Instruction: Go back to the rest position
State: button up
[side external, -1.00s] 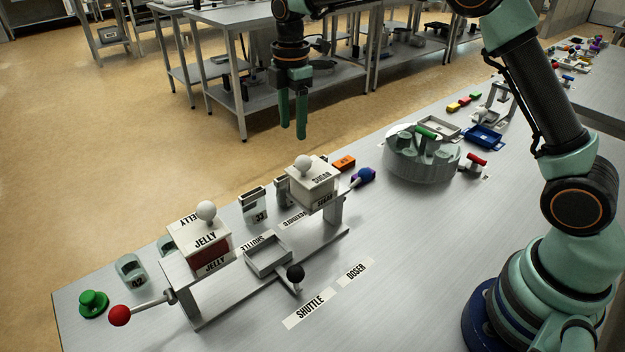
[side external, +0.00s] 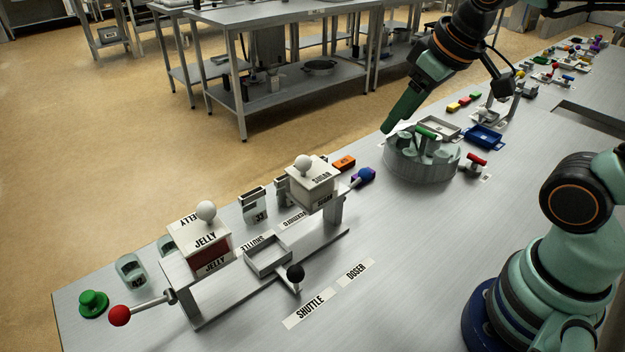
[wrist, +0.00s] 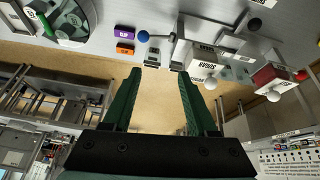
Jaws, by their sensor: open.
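My gripper (side external: 403,112) is in the air above the back edge of the bench, close to the round grey carousel (side external: 420,165) with the green handle. In the wrist view its two green fingers (wrist: 158,82) are spread apart with nothing between them. From the side the fingers overlap, so the gap does not show there. The shuttle doser (side external: 268,255), with its JELLY box (side external: 205,240) and SUGAR box (side external: 312,183), stands on the bench in front, apart from my gripper.
A blue tray (side external: 485,136), a red-handled part (side external: 475,162) and small coloured blocks (side external: 463,101) sit beyond the carousel. A green button (side external: 93,303) and red-knobbed lever (side external: 120,315) are at the near left. The right side of the bench is mostly bare.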

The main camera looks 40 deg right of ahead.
jog(key=shift+s+d+f+m, duration=0.15)
jog(key=shift+s+f+m, duration=0.4)
jog(key=shift+s, duration=0.2)
